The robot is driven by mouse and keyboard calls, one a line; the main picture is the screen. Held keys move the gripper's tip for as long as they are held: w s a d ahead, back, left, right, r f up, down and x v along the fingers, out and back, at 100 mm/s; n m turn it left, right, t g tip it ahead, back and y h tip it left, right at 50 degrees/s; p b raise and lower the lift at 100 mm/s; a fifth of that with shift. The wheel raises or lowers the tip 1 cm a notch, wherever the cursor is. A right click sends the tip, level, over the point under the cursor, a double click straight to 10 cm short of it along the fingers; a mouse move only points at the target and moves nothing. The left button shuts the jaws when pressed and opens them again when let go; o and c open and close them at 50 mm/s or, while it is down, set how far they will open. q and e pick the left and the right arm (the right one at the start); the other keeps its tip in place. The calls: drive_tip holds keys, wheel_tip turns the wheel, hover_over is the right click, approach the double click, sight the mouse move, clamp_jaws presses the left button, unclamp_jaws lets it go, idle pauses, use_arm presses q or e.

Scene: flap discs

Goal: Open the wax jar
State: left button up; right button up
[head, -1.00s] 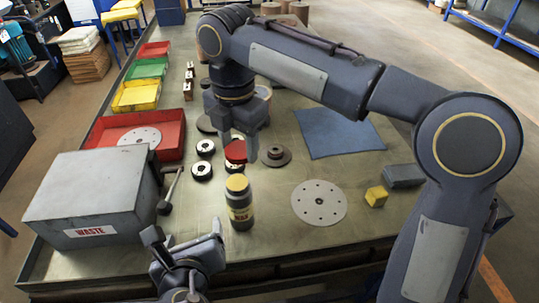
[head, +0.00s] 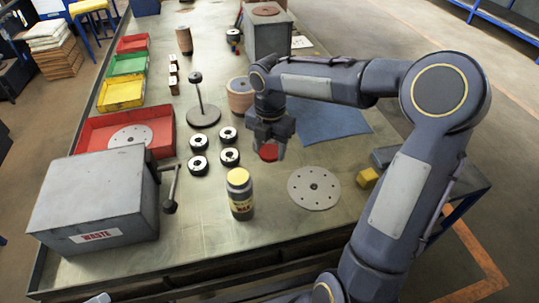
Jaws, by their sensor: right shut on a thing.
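The wax jar (head: 241,205) stands upright on the bench near its front edge, with a dark label. Its top shows a round yellow surface inside a rim, with no red cap on it. My right gripper (head: 268,151) is shut on a flat red round piece (head: 268,153), which looks like the jar's lid. It holds the piece behind and to the right of the jar, apart from it. Whether the piece touches the bench I cannot tell. My left gripper is not in view.
A perforated disc (head: 314,188) lies right of the jar, near a yellow block (head: 368,177). Several black-and-white rings (head: 199,165) lie behind it. The grey waste box (head: 95,200) stands left. A blue cloth (head: 325,122) lies behind my right gripper.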

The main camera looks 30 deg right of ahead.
sight(270, 176)
wheel_tip(270, 176, down, 9)
drive_tip(key=shift+r, duration=0.1)
idle(0.3)
drive_tip(key=shift+f, duration=0.2)
drive_tip(key=o, duration=1.1)
